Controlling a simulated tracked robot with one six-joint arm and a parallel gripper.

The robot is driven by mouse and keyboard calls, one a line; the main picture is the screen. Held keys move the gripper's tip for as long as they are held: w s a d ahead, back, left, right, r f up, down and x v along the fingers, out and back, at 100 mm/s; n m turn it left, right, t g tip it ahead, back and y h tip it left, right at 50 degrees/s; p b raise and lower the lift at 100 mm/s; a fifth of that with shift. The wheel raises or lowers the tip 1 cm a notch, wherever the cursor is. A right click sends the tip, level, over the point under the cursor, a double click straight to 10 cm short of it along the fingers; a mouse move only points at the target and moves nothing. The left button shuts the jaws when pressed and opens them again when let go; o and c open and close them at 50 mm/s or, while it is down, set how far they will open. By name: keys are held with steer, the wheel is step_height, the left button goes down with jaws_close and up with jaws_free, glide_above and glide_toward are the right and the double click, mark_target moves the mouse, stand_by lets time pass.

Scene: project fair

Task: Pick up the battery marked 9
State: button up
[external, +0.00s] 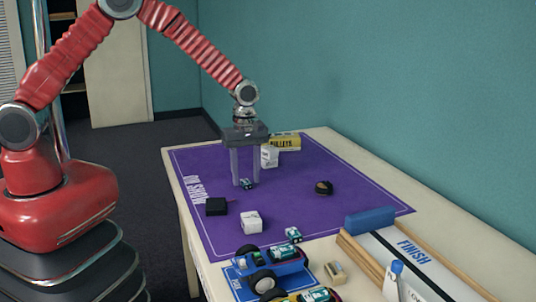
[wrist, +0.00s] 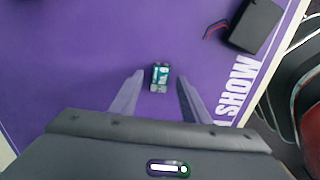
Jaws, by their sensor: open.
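A small teal and dark battery (external: 248,184) stands on the purple mat (external: 300,215); it also shows in the wrist view (wrist: 160,77). Its marking is too small to read surely. My gripper (external: 245,182) points down with its two fingers apart, one on each side of this battery; in the wrist view the gripper (wrist: 159,80) shows a gap between each finger and the battery. Another teal and white battery (external: 293,235) is near the mat's front edge, its number unreadable.
A black box (external: 216,206) with wires, a white box (external: 251,222) and a dark round thing (external: 323,187) are on the mat. A white carton (external: 269,156) and a yellow box (external: 285,141) stand behind my gripper. A blue car (external: 270,272) is in front.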

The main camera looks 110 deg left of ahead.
steer(key=shift+f, duration=0.45)
steer(key=shift+c, duration=0.3)
jaws_close()
